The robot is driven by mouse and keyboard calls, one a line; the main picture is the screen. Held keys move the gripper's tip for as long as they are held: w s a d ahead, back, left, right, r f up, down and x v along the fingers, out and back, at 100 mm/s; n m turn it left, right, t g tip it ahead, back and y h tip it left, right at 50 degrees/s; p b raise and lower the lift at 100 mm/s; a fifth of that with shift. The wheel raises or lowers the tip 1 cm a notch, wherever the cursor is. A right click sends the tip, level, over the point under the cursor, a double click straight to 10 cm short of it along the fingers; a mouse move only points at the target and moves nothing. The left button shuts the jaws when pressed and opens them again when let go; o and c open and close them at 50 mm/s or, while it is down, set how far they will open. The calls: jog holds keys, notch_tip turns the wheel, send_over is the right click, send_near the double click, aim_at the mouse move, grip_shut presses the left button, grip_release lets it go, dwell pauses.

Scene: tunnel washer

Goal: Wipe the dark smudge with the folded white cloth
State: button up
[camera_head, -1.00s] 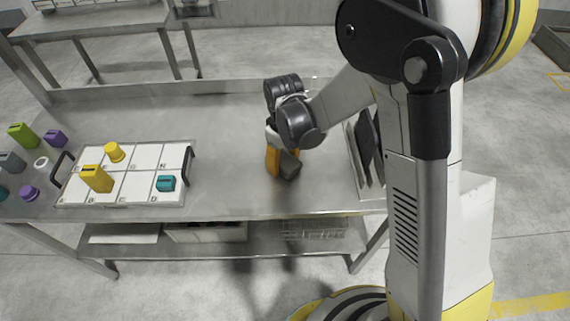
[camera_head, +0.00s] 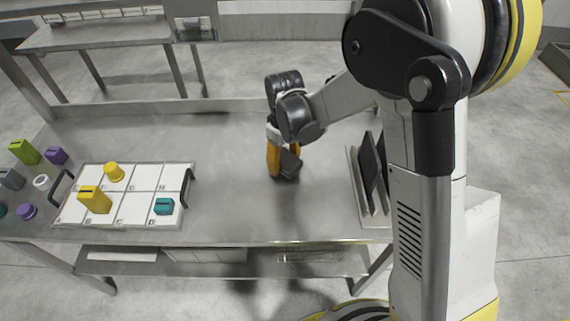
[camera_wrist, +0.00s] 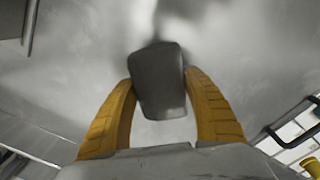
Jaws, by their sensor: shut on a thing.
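My gripper (camera_head: 283,163) is over the steel table, right of the lettered tray. In the wrist view, its two yellow fingers (camera_wrist: 160,98) are shut on a grey, rounded block-like thing (camera_wrist: 159,82). That thing also shows as a dark grey piece in the head view (camera_head: 290,166). It looks grey, not white, and I cannot tell whether it is the folded cloth. I see no other white cloth. A blurred dark patch (camera_wrist: 172,26) lies on the metal beyond the held thing; I cannot tell smudge from shadow. Contact with the table is unclear.
The steel table (camera_head: 235,160) is clear around my gripper. The white lettered tray (camera_head: 133,207) with yellow and teal pieces stands left. Several coloured pieces lie at the far left. A rack with dark plates (camera_head: 372,165) stands close on the right.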

jog(key=shift+r+p, duration=1.6)
jog(key=shift+r, duration=1.05)
